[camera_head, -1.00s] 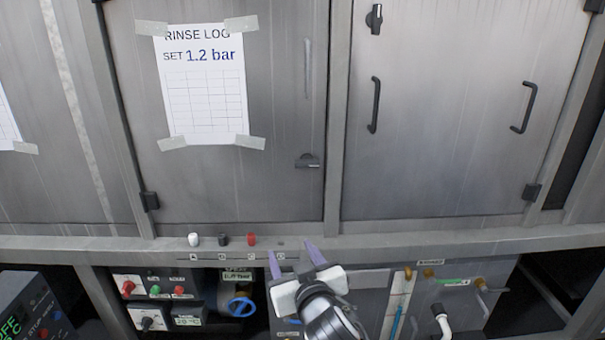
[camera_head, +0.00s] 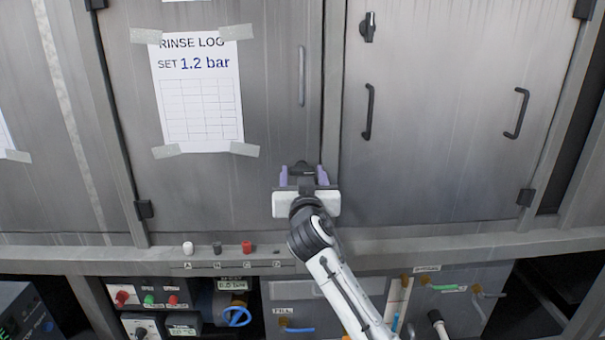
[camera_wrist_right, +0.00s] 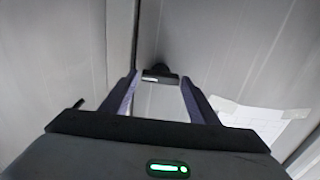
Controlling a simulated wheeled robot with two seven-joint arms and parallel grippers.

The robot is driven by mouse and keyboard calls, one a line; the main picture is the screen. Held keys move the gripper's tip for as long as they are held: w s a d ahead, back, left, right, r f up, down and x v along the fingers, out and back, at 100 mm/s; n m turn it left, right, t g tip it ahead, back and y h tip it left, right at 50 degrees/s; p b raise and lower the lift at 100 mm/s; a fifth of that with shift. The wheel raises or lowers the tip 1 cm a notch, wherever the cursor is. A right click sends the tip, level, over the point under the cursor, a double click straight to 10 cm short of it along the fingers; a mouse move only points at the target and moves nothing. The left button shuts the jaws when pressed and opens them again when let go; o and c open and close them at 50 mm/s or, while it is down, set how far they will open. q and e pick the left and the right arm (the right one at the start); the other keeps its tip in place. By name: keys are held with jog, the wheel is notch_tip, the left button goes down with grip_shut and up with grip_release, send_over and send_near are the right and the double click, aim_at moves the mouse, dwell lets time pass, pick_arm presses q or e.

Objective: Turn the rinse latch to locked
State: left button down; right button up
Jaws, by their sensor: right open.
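The rinse latch (camera_head: 301,167) is a small dark turn handle low on the grey steel door that carries the RINSE LOG sheet. Its handle lies horizontal in the right wrist view (camera_wrist_right: 160,76). My right gripper (camera_head: 303,176) is open in front of it, one purple finger on each side. In the right wrist view the fingers (camera_wrist_right: 160,92) flank the latch with gaps on both sides, and I see no contact. Part of the latch is hidden by my gripper in the head view. My left gripper is not in view.
A second dark latch (camera_head: 369,27), upright, is on the right door beside two black handles (camera_head: 368,112). A slim grey handle (camera_head: 301,76) is above the rinse latch. Below run a ledge with white, black and red buttons (camera_head: 246,247) and a panel with a blue valve wheel (camera_head: 237,316).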

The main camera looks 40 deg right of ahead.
jog(key=shift+w+d, duration=0.1)
jog(key=shift+w, duration=0.1)
jog(key=c, duration=0.8)
